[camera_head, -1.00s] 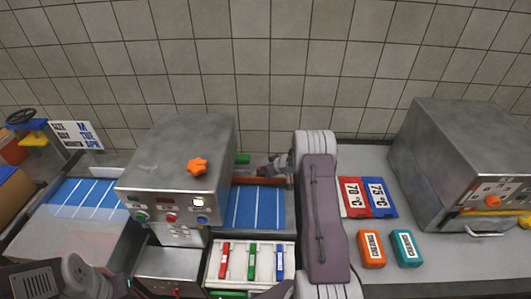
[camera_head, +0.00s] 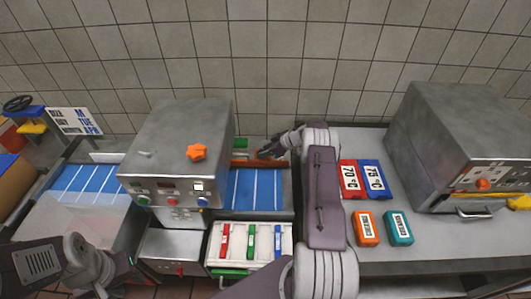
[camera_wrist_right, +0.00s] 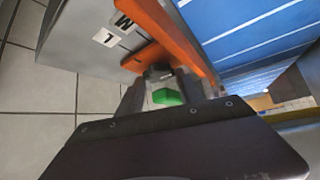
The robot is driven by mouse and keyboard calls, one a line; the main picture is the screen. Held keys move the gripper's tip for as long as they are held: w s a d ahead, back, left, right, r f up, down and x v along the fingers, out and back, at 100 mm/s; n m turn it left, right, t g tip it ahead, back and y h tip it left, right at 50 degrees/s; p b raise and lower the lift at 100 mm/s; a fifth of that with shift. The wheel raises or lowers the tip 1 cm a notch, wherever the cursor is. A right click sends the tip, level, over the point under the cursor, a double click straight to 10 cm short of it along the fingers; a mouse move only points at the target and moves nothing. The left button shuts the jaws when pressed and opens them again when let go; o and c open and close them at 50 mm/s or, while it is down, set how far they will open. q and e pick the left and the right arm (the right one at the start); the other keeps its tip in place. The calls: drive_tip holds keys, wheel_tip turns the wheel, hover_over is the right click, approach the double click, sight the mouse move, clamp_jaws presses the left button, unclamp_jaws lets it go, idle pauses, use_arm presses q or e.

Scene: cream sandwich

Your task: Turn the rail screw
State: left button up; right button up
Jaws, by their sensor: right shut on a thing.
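My right gripper (camera_head: 268,152) is at the back edge of the blue belt (camera_head: 255,190), right of the grey machine. In the right wrist view its fingers (camera_wrist_right: 165,92) are closed around a green knob (camera_wrist_right: 168,97), which I take for the rail screw. An orange rail (camera_wrist_right: 172,38) lies just beyond the fingers.
The grey machine (camera_head: 180,140) with an orange star knob (camera_head: 196,152) stands left of my right gripper. A white tray (camera_head: 232,260) with coloured sticks is in front. Red (camera_head: 350,178) and blue (camera_head: 374,178) temperature cards lie at the right. A second machine (camera_head: 450,140) stands far right.

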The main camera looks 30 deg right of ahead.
drive_tip(key=shift+r, duration=0.1)
drive_tip(key=o, duration=1.4)
drive_tip(key=shift+c, duration=0.2)
